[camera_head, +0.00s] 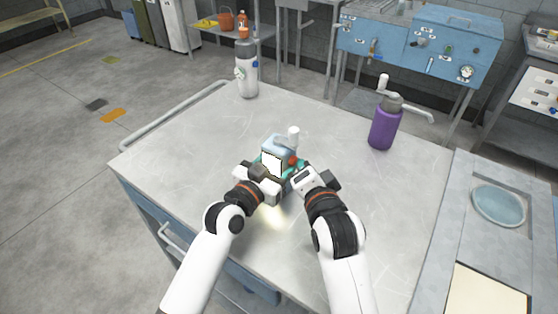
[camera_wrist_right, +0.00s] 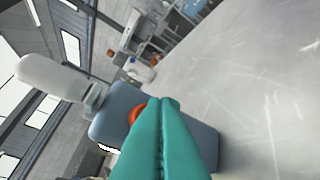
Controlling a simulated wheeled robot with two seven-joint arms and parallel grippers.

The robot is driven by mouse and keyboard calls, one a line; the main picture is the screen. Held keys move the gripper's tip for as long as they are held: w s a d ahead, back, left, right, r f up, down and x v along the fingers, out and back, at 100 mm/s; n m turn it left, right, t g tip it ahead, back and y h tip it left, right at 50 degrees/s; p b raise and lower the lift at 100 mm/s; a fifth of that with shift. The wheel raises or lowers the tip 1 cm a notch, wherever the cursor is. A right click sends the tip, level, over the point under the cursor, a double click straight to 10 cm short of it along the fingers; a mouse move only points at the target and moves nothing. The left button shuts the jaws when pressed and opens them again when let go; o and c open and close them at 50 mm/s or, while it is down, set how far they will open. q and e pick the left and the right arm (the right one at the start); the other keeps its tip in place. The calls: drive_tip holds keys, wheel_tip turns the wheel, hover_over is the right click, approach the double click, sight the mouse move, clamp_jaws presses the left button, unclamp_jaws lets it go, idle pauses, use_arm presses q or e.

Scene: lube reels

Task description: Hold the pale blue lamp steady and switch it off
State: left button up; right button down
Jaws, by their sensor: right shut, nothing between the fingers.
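The pale blue lamp (camera_head: 280,144) stands near the middle of the metal table, with a bright white lit face (camera_head: 272,163). A white handle-like part sticks out of its top. In the right wrist view the lamp body (camera_wrist_right: 205,140) looks blue-grey, with an orange-red knob (camera_wrist_right: 136,114) partly hidden by my fingers. My right gripper (camera_head: 291,172) is shut and empty, its teal fingertips (camera_wrist_right: 170,102) close by the knob; contact is unclear. My left gripper (camera_head: 259,160) is at the lamp's near left side; its finger gap is largely hidden.
The metal table (camera_head: 190,140) is otherwise mostly clear. A grey counter with a round basin (camera_head: 498,205) adjoins at right. Light falls on the tabletop before the lamp.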

drive_tip(key=shift+w+a+r, duration=0.25)
drive_tip(key=shift+w+a, duration=0.15)
drive_tip(key=shift+a, duration=0.25)
idle(0.7)
drive_tip(key=shift+r, duration=0.1)
drive_tip(key=shift+s+d+r, duration=0.35)
drive_tip(key=shift+s+r, duration=0.15)
drive_tip(key=shift+r, duration=0.25)
drive_tip(key=s+d, duration=0.3)
drive_tip(key=d, duration=0.2)
drive_tip(key=shift+s+f, duration=0.2)
idle(2.1)
